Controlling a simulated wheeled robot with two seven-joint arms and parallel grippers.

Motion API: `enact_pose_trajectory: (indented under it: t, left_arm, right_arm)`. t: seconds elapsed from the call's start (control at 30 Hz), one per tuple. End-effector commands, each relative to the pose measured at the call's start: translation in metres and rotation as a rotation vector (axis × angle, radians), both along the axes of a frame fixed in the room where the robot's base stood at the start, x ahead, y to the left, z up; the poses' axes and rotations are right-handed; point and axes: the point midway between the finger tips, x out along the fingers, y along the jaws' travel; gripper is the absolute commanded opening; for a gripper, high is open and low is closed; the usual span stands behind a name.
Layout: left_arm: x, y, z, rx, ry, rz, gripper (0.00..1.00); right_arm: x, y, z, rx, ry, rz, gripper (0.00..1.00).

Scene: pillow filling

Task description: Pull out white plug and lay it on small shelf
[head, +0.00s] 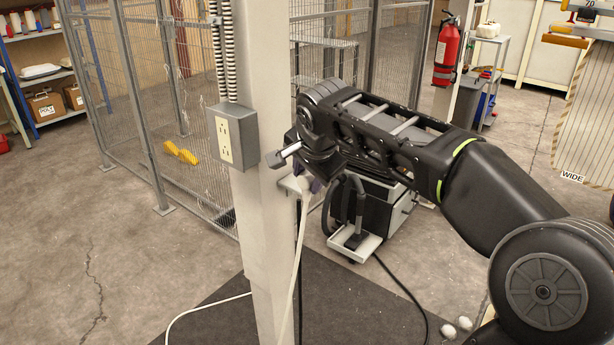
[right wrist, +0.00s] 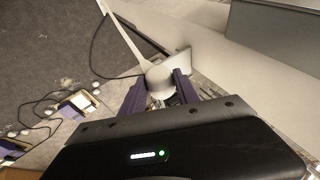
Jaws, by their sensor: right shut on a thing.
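The white plug (right wrist: 158,80) is between the purple fingers of my right gripper (right wrist: 160,88), which is shut on it. Its white cord (right wrist: 122,35) trails away from it. In the head view the right gripper (head: 312,184) is low beside the pillar, mostly hidden under my wrist, and the cord (head: 298,250) hangs down below. The grey outlet box (head: 235,137) is on the pillar, up and left of the gripper, with its sockets showing empty. A small pale shelf (head: 288,183) juts from the pillar near the gripper, partly hidden; a pale plate edge (right wrist: 178,63) shows beside the plug. My left gripper is out of view.
The pillar (head: 262,230) stands close to my right arm. A wire-mesh fence (head: 120,90) and a dark cabinet (head: 385,205) are behind. Black cables lie on the floor. The floor left of the pillar is mostly open.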

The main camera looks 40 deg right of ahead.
Motion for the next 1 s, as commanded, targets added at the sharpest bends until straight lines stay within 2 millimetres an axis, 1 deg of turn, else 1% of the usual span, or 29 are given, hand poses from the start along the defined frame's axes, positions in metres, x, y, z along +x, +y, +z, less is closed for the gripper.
enact_pose_trajectory:
  t: [0.7,1.0]
  left_arm:
    - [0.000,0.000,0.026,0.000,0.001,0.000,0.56]
    - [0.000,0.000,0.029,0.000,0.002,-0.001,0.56]
  right_arm:
    - [0.046,-0.036,-0.020,0.000,0.002,-0.002,0.00]
    - [0.067,-0.048,-0.030,0.000,0.001,0.000,0.00]
